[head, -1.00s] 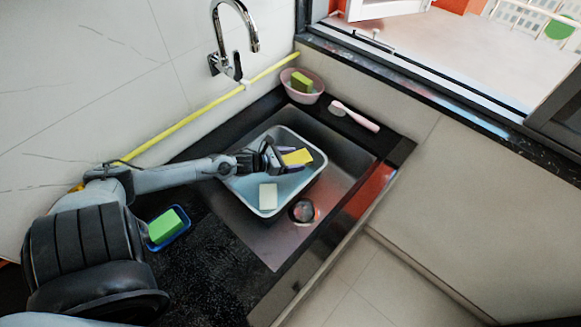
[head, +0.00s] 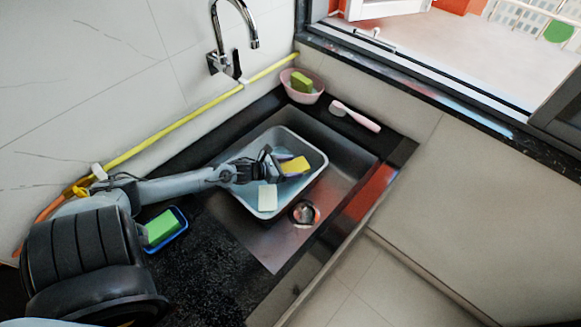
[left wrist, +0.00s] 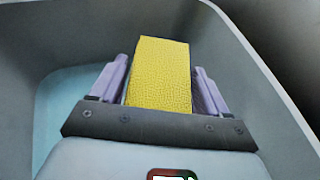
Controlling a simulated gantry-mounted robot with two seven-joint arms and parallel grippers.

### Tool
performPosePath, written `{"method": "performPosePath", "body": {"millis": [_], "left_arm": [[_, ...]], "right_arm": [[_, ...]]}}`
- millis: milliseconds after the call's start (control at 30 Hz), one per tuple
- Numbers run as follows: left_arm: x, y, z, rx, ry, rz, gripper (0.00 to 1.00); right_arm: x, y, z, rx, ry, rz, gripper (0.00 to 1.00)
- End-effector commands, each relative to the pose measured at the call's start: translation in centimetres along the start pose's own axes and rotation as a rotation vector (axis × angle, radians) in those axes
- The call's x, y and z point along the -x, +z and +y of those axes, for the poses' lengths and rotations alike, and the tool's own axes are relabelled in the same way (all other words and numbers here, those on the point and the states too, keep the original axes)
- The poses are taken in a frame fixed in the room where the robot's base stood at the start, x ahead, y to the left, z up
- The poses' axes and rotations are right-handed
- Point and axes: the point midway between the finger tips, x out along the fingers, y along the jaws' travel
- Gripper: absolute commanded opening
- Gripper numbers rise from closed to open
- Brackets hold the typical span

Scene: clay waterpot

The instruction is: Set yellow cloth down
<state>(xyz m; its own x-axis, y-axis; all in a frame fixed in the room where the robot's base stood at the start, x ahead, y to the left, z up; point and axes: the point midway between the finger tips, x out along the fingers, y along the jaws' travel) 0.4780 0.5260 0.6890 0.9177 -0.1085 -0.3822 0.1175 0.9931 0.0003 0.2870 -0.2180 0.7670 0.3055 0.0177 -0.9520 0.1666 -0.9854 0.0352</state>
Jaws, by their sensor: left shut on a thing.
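The yellow cloth (head: 295,165) looks like a small textured block. It is in my left gripper (head: 280,166), inside the basin (head: 318,150) that sits in the sink. In the left wrist view the yellow cloth (left wrist: 160,75) stands between the two fingers of the left gripper (left wrist: 157,85), which are shut on it. The basin's wall (left wrist: 255,90) surrounds it there. Whether the cloth touches the basin's floor I cannot tell. My right gripper is not in view.
A white block (head: 268,197) lies in the basin beside the gripper. The sink drain (head: 304,213) is at the basin's front right. A pink bowl with a green sponge (head: 301,84), a pink-handled brush (head: 355,117) and a blue tray with a green block (head: 163,228) stand on the counter. The faucet (head: 232,45) rises behind.

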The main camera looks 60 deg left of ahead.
Motion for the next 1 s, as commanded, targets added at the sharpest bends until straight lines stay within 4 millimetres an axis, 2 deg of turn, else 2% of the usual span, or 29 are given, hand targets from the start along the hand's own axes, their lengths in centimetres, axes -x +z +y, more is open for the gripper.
{"method": "performPosePath", "body": {"millis": [367,400,567,767,1000], "left_arm": [[-0.3,-0.8,0.0,0.0,-0.001,0.0,0.47],[-0.3,-0.8,0.0,0.0,-0.001,0.001,0.77],[-0.3,-0.8,0.0,0.0,-0.001,0.001,1.0],[-0.3,-0.8,0.0,0.0,0.0,0.001,1.0],[0.5,0.6,0.0,0.001,0.0,0.002,1.0]], "right_arm": [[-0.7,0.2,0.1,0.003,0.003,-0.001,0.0],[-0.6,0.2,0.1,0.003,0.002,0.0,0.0],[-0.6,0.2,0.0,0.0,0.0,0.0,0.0],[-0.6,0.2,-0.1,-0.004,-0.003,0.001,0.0],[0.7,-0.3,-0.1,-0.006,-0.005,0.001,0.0]]}}
